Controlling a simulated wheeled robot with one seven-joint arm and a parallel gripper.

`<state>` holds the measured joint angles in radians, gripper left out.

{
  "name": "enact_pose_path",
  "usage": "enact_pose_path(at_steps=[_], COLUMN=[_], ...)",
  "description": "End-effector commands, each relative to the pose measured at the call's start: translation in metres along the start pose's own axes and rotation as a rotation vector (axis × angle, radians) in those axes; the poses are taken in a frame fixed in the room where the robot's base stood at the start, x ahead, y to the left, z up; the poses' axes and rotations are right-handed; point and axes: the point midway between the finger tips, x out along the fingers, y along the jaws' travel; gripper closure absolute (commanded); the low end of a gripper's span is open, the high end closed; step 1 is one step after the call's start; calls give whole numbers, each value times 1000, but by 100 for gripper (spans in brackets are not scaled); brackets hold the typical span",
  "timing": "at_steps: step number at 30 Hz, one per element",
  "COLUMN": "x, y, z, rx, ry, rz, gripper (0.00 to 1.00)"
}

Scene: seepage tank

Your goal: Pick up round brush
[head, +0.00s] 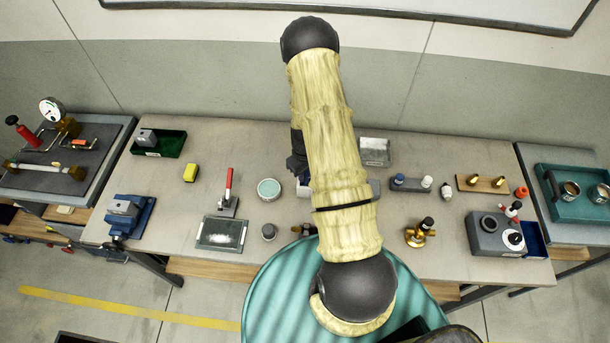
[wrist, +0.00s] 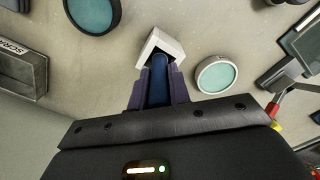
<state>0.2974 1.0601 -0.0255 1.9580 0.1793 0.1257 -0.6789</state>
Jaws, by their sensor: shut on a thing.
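In the wrist view my gripper (wrist: 160,76) is shut on a slim dark blue shaft, which I take to be the round brush (wrist: 157,88). The brush's far end is at the opening of a white square holder (wrist: 165,43). I cannot tell how much of it is still inside. In the head view my arm hides most of the gripper and the brush. A bit of the white holder (head: 303,190) shows at the arm's left edge.
A round teal-topped pot (head: 268,189) stands close to the left of the holder; in the wrist view it is right of it (wrist: 217,74). A red-handled clamp (head: 228,196) and a glass-like plate (head: 221,233) lie further left. A grey tray (head: 375,151) stands behind right.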

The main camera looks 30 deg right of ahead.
Motion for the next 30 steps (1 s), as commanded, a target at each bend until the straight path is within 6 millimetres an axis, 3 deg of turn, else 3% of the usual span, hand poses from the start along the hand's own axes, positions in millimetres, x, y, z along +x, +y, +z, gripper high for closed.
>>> enact_pose_path(at_steps=[8,21,30], x=[-21,-86,-99], y=[0,0,0], z=[-1,-1,0], rx=[-1,-1,0], ry=[3,4,0], rz=[2,2,0], gripper=[100,100,100])
